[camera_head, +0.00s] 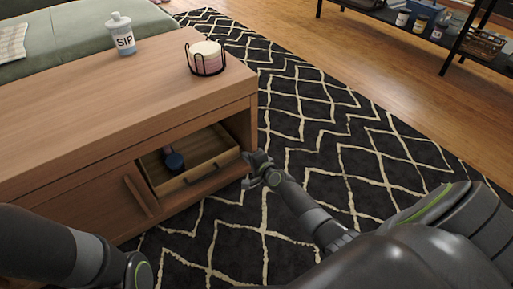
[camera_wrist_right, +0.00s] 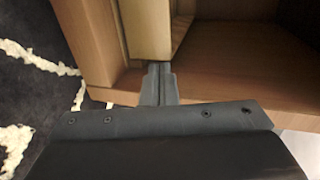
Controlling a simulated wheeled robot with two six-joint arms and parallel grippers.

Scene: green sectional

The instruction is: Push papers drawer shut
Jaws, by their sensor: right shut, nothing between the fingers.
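The papers drawer (camera_head: 226,160) is a light wood drawer in the low wooden cabinet (camera_head: 110,85). It stands partly pulled out, with a dark handle (camera_head: 203,175) on its front. My right gripper (camera_head: 250,165) is shut and empty at the right end of the drawer front. In the right wrist view the closed fingertips (camera_wrist_right: 158,72) are at the end of a light wood panel (camera_wrist_right: 156,28), which seems to be the drawer. I cannot tell whether they touch it. My left arm shows at the lower left, but its gripper is out of view.
A dark blue object (camera_head: 174,161) lies inside the drawer. A bottle marked SIP (camera_head: 121,35) and a wire holder with coasters (camera_head: 206,58) stand on the cabinet top. A patterned black rug (camera_head: 330,120) leaves open floor at the right. A dark shelf (camera_head: 425,25) stands far off.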

